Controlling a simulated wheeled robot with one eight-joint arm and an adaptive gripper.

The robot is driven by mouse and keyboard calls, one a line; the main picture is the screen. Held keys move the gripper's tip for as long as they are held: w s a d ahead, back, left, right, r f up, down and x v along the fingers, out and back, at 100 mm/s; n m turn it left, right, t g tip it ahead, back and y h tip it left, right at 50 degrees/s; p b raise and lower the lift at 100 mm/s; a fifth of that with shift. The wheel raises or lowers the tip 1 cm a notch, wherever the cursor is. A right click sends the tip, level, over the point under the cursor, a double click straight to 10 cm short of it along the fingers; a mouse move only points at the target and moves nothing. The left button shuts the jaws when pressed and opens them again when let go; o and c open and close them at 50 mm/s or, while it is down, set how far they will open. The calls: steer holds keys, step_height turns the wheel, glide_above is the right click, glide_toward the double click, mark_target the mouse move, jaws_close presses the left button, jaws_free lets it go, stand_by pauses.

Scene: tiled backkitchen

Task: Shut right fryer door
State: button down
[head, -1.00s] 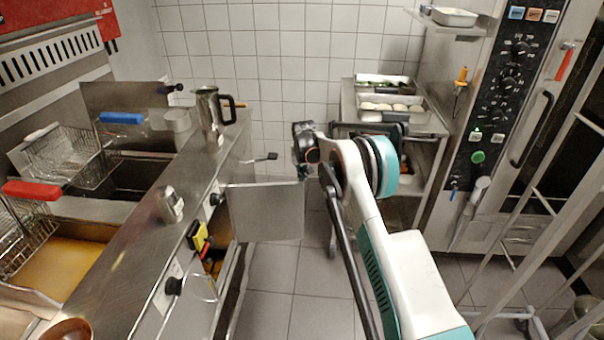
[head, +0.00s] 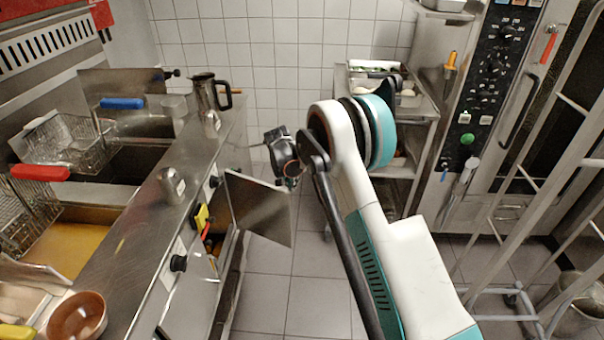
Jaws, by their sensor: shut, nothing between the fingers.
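The right fryer door (head: 262,208) is a flat steel panel standing open from the front of the fryer (head: 150,222). Its free edge points out into the aisle and slants towards me. My gripper (head: 291,178) is at the end of my arm, at the upper outer corner of the door. It is dark and small in the picture, and it looks shut and empty. I cannot tell surely whether it touches the panel. The open cabinet (head: 212,245) lies just on the near side of the door, with yellow and red parts at its front.
Fry baskets (head: 70,140), a steel jug (head: 208,95) and a brown bowl (head: 77,316) are on the fryer top. A trolley with trays (head: 390,90) stands behind my arm. An oven (head: 490,120) and a rack (head: 520,200) are at right. The floor (head: 300,300) between is clear.

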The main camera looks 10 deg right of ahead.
steer(key=s+a+m+g, duration=0.1)
steer(key=s+a+m, duration=0.2)
steer(key=s+a, duration=0.3)
steer(key=s+a+m+g+h, duration=0.1)
steer(key=s+a+m, duration=0.3)
steer(key=s+a, duration=0.3)
steer(key=shift+a, duration=2.9)
steer(key=shift+s, duration=0.1)
